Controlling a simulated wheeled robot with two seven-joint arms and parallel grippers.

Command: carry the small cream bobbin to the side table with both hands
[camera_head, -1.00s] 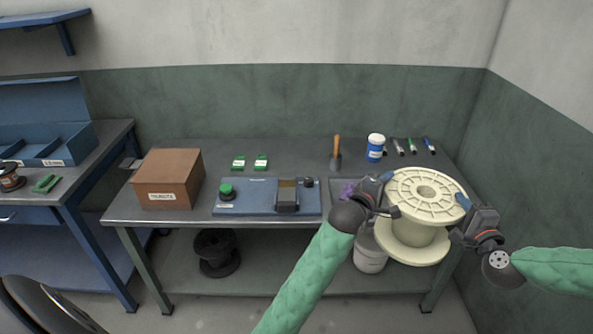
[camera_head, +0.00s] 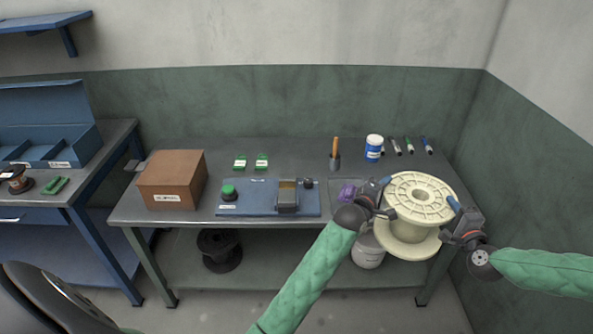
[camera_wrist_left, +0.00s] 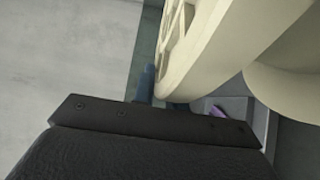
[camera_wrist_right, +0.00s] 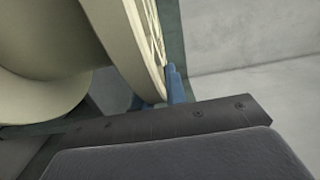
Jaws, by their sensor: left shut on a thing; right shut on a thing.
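The cream bobbin (camera_head: 407,203) is upright, its broad ribbed top flange facing up, in front of the right end of the workbench. My left gripper (camera_head: 386,184) is shut on the left rim of the top flange. My right gripper (camera_head: 455,205) is shut on the right rim. The flange edge also shows close up in the left wrist view (camera_wrist_left: 215,45) and the right wrist view (camera_wrist_right: 130,50). The bobbin hides part of the bench's right end. A second table (camera_head: 118,135) with blue legs stands at the left; I cannot tell if it is the side table.
The workbench (camera_head: 290,158) carries a brown box (camera_head: 172,180), a blue fixture (camera_head: 255,198), a blue-labelled jar (camera_head: 374,148) and several pens. A black spool (camera_head: 219,250) and a pale bucket (camera_head: 367,252) are below. Bare floor shows in front.

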